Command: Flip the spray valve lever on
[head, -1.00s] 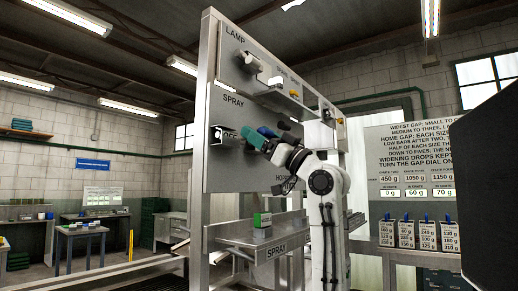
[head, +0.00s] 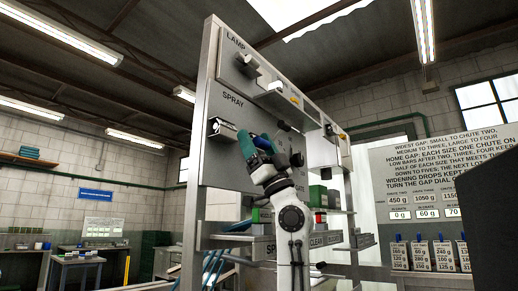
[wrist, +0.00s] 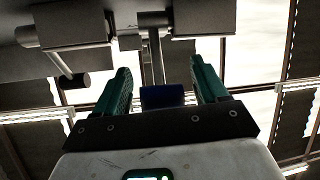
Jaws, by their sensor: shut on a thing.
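The spray valve's grey box (head: 222,127) sits on the panel under the word SPRAY, left of my gripper. My gripper (head: 248,140) has teal fingers and is up against the panel, just right of that box. In the wrist view my gripper (wrist: 160,70) has its two fingers on either side of a blue-ended lever (wrist: 163,97). A grey stem runs from the blue end up to a bracket. My gripper is shut on this lever, though the finger contact is hard to see. I cannot tell for sure that it is the spray lever, nor its on or off position.
The lamp fitting (head: 246,64) is above, on the same panel (head: 212,170). A dark-tipped handle (wrist: 72,80) stands left of my fingers in the wrist view. Shelves with green and red boxes (head: 318,197) are below right. A large dark block (head: 490,210) fills the right edge.

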